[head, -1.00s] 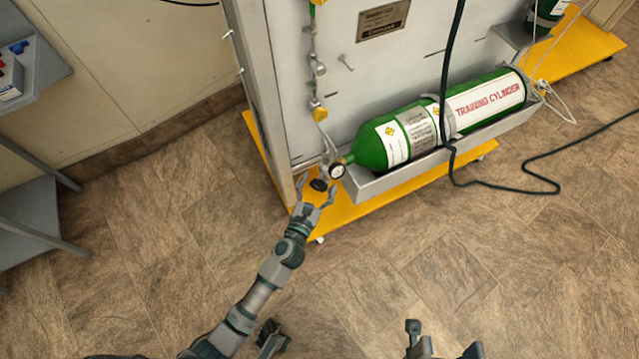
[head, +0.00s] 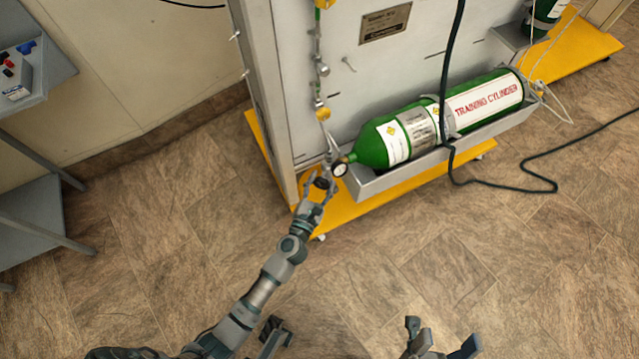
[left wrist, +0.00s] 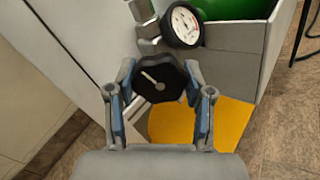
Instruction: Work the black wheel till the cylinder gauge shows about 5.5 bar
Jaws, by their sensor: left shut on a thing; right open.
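The black wheel (left wrist: 157,77) is a lobed knob with a pale line on its face, in the middle of the left wrist view. It also shows small in the head view (head: 321,183). My left gripper (head: 317,190) is shut on the wheel, with one finger on each side of it. The cylinder gauge (left wrist: 184,25) has a round white dial just above and right of the wheel; its needle is too small to read surely. It also shows in the head view (head: 340,169). The green training cylinder (head: 378,145) lies behind it. My right gripper (head: 443,345) is open and empty at the bottom edge.
The cylinder rests in a grey trough (head: 376,187) on the panel (head: 350,95), above a yellow base (head: 345,212). A dark hose (head: 449,100) hangs in front and runs over the floor. A grey shelf (head: 35,165) stands at left.

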